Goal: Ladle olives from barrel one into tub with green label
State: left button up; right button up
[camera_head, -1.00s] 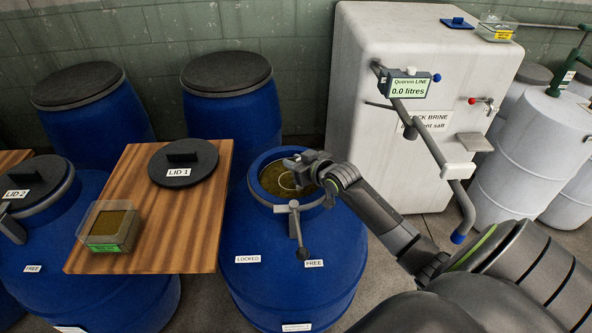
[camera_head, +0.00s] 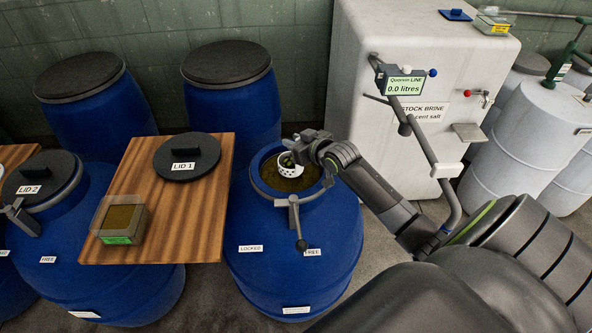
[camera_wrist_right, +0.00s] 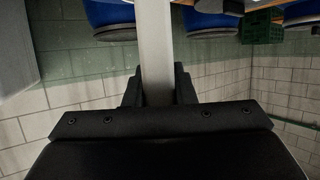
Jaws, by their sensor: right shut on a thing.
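The open blue barrel (camera_head: 300,225) stands in the middle of the head view, with olives in brine (camera_head: 285,182) inside its mouth. My right gripper (camera_head: 308,148) is over the mouth and shut on the ladle; its grey handle (camera_wrist_right: 155,50) runs between the fingers in the right wrist view. The ladle's white perforated bowl (camera_head: 291,167) shows at the mouth, above the olives, with some dark content in it. The clear tub with green label (camera_head: 119,239) sits on the wooden board at left and looks filled with brownish-green contents. My left gripper is not seen.
The wooden board (camera_head: 185,235) also carries the black LID 1 (camera_head: 187,157). A clamp lever (camera_head: 297,225) hangs at the open barrel's front. The LID 2 barrel (camera_head: 110,275) is at left.

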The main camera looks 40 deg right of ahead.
notch_tip(320, 180, up, 6)
jog(key=p, duration=0.5)
jog(key=shift+r, duration=0.15)
dwell(0.6)
